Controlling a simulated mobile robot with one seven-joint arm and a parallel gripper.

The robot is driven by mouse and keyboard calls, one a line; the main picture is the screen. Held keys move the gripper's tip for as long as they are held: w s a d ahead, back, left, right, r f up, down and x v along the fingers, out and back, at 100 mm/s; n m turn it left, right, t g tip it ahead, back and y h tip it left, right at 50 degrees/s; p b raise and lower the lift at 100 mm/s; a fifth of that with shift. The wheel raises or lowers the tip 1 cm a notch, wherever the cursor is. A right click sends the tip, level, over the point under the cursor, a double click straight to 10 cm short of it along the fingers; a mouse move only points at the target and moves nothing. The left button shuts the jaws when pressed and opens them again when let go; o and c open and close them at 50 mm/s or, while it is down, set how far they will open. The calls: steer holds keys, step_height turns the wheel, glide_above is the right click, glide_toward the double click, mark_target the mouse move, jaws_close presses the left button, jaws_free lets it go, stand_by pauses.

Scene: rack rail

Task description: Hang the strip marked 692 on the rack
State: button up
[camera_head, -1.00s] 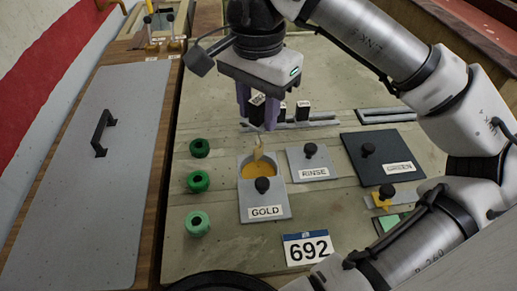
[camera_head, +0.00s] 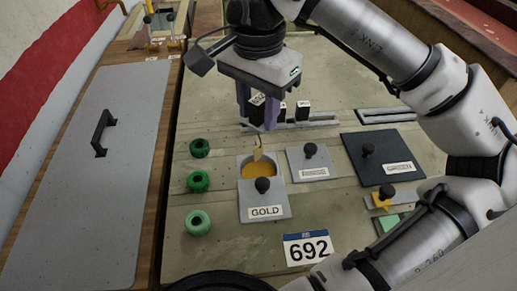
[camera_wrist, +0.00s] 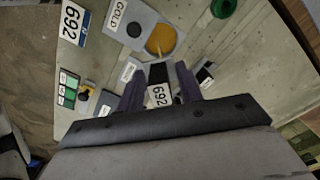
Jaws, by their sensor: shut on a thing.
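My gripper (camera_head: 257,118) is shut on the strip marked 692 (camera_head: 257,99), gripping its black and white tagged upper end. The tag reads 692 in the wrist view (camera_wrist: 158,95). The strip's thin lower part hangs down over the open GOLD tank (camera_head: 264,208), which holds orange-yellow liquid. I cannot tell whether its tip touches the liquid. The rack rail (camera_head: 325,123) runs behind the tanks, with black tagged clips (camera_head: 303,109) on or by it; my gripper partly hides it. A blue-and-white 692 card (camera_head: 307,248) lies in front.
The RINSE tank (camera_head: 310,167) and a larger dark tank (camera_head: 382,160) have knobbed lids, right of GOLD. Green round pieces (camera_head: 198,182) stand at left. A second rail piece (camera_head: 386,115) lies back right. A grey panel with a handle (camera_head: 103,132) fills the left side.

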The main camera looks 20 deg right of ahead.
step_height(320, 180, up, 7)
steer(key=p, duration=0.4)
steer(key=shift+f+b, duration=2.05)
steer(key=shift+f, duration=1.55)
steer(key=shift+r, duration=0.1)
